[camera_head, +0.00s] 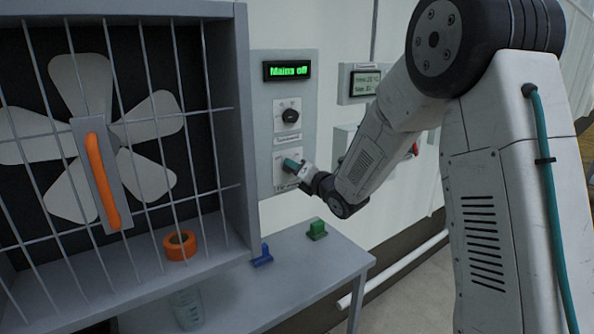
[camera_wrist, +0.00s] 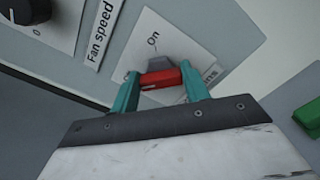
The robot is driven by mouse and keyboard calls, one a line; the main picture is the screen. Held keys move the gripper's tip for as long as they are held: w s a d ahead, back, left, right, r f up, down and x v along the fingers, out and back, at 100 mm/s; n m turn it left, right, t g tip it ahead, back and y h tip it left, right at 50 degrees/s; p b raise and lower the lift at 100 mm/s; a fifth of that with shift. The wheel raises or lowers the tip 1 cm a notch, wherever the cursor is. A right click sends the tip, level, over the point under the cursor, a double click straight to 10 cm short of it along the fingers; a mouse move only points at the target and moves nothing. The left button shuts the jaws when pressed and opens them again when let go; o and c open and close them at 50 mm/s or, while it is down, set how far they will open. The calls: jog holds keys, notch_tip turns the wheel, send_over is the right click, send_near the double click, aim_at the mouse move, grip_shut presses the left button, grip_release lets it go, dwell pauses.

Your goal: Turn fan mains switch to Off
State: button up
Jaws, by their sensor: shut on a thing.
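The fan mains switch has a red handle (camera_wrist: 161,79) on a grey base, on a pale plate (camera_wrist: 185,42) with "On" printed above it. Other lettering on the plate is partly hidden. My gripper (camera_head: 292,164) is at the lower part of the control panel (camera_head: 267,130). Its teal fingers are shut on the red handle, one on each side, as the wrist view shows. In the head view the gripper mostly hides the switch. The display (camera_head: 289,71) at the panel's top reads "Mains off" in green.
The fan speed knob (camera_head: 290,116) is just above the switch. A caged fan (camera_head: 100,130) stands at left. A green block (camera_head: 316,229), a blue block (camera_head: 262,257) and an orange ring (camera_head: 179,245) are below. Another panel (camera_head: 360,82) is to the right.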

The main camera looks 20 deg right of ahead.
jog(key=shift+f, duration=0.1)
jog(key=o, duration=1)
jog(key=shift+s, duration=0.1)
jog(key=v, duration=0.7)
jog(key=shift+s, duration=0.3)
jog(key=shift+d, duration=0.1)
